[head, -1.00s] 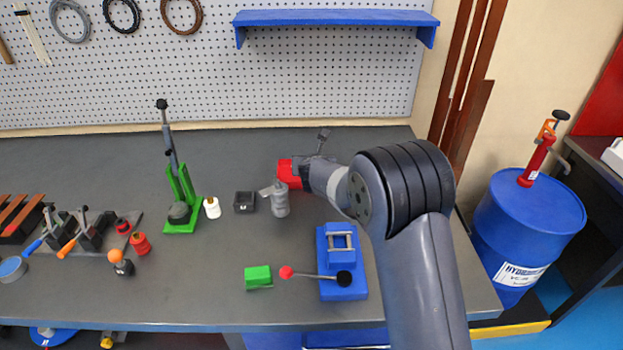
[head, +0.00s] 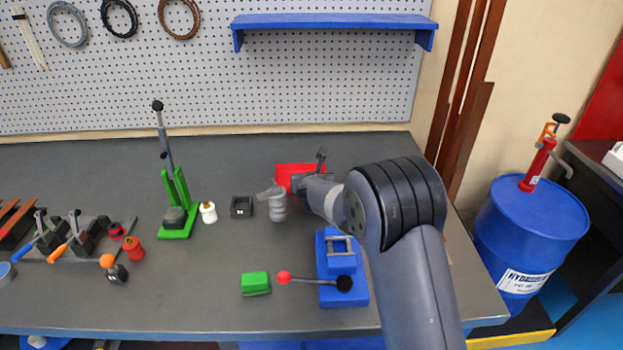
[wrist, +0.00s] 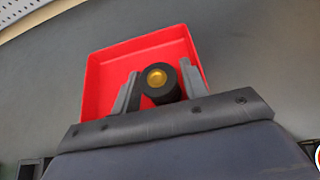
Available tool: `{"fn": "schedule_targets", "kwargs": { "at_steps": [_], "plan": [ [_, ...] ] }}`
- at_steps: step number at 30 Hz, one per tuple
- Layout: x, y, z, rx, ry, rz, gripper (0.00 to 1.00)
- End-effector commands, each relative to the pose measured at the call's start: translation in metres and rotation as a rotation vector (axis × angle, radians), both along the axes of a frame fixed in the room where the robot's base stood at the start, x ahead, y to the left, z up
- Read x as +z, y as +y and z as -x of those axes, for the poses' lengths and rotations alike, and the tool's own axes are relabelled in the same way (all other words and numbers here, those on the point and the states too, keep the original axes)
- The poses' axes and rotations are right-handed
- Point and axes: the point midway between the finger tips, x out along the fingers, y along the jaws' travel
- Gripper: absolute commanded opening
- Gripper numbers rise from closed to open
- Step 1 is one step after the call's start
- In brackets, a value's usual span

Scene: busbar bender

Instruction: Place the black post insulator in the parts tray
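The black post insulator (wrist: 171,97), a black cylinder with a brass-coloured centre, is between the two fingers of my gripper (wrist: 158,88) in the wrist view. The fingers lie close against both its sides. Behind it is the red parts tray (wrist: 110,67), with its interior bare where I can see it. In the head view the tray (head: 290,172) sits toward the back of the bench. My gripper (head: 314,178) is over the tray's right part and hides some of it. I cannot make out the insulator in the head view, nor whether its base touches the tray floor.
A grey ribbed part (head: 278,208) and a small black box (head: 241,207) stand left of my gripper. A blue bender (head: 342,291) with a red-knobbed lever and a green block (head: 255,283) are in front. A green press (head: 177,205) and white insulator (head: 208,212) are further left.

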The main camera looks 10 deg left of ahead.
Motion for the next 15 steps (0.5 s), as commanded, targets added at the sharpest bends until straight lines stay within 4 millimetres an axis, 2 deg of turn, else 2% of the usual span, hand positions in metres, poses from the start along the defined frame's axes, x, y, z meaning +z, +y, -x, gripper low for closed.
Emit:
{"fn": "schedule_targets", "kwargs": {
  "at_steps": [9, 15],
  "plan": [
    [0.006, 0.0, 0.0, 0.0, 0.0, 0.0, 0.42],
    [0.016, -0.005, 0.023, 0.0, -0.002, -0.002, 0.42]
  ]
}}
